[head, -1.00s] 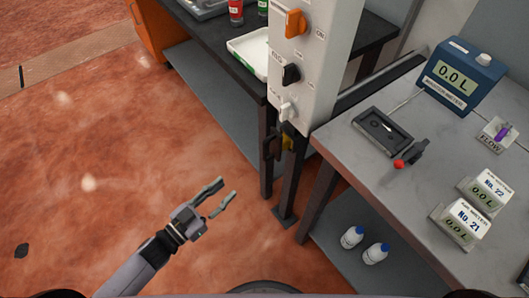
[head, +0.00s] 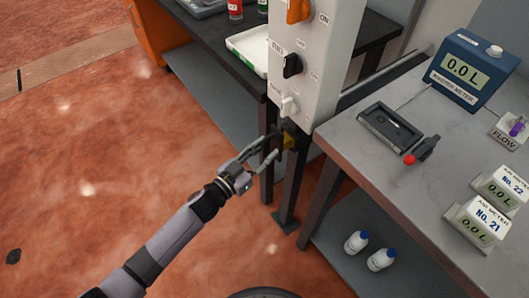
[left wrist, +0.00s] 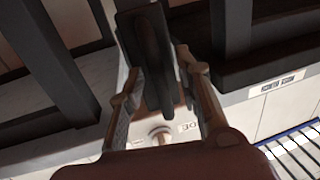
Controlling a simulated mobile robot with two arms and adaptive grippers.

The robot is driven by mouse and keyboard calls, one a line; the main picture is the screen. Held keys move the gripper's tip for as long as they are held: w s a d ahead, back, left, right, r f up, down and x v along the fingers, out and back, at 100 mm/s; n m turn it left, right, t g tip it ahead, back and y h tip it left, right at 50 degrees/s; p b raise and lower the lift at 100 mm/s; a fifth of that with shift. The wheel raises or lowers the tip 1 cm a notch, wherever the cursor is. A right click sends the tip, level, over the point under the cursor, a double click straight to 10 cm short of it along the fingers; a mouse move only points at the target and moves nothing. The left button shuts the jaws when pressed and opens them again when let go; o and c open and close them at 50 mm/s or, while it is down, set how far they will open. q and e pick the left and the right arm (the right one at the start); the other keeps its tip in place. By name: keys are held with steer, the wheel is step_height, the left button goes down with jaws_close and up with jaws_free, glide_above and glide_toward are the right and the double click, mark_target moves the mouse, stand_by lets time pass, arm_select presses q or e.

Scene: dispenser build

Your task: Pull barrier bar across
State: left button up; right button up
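In the left wrist view a dark bar (left wrist: 153,55) stands between the two open fingers (left wrist: 157,75). I cannot tell whether either finger touches it. The fingertips partly hide the bar in the head view. My right gripper is not in view.
The white switch box (head: 312,75) with orange, black and white knobs hangs above. The grey table (head: 365,175) on the right bears a blue meter (head: 466,70), a black tray (head: 390,128) and a red-knobbed lever (head: 410,159). Open reddish floor (head: 100,160) lies left.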

arm_select(q)
steer(key=shift+w+d, duration=0.1)
steer(key=shift+c, duration=0.2)
jaws_close()
stand_by(0.7)
